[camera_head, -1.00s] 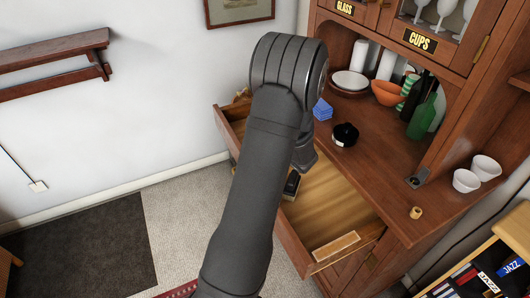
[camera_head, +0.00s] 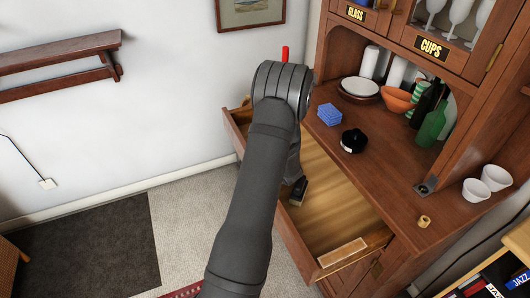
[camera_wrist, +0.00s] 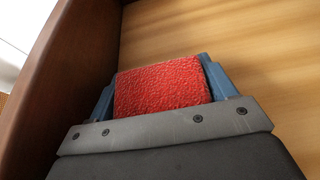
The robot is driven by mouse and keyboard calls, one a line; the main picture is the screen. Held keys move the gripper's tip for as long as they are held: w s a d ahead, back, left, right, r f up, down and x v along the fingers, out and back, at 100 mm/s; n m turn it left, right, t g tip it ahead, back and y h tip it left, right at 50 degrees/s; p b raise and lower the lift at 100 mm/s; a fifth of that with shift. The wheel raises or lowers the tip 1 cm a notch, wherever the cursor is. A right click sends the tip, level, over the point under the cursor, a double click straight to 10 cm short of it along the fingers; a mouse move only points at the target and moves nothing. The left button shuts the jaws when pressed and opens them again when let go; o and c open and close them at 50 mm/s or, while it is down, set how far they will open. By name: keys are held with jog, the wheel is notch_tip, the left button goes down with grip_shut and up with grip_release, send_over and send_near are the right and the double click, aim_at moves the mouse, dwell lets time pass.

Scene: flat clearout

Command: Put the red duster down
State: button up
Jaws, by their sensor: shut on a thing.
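The red duster (camera_wrist: 162,88) shows in the wrist view as a rough red block between the two blue fingers of my gripper (camera_wrist: 158,74). My gripper is shut on it. Pale wood like the drawer's floor lies beyond it, and a dark brown wooden wall stands close on the left. I cannot tell whether the duster touches the wood.
On the counter stand blue stacked pieces (camera_head: 329,115), a black round item (camera_head: 353,141), an orange bowl (camera_head: 397,100), a green bottle (camera_head: 431,128) and white cups (camera_head: 485,184).

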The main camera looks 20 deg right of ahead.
jog(key=shift+f, duration=0.15)
jog(key=o, duration=0.7)
jog(key=shift+r, duration=0.2)
jog(key=v, duration=0.7)
jog(key=shift+s, duration=0.3)
jog(key=shift+w, duration=0.1)
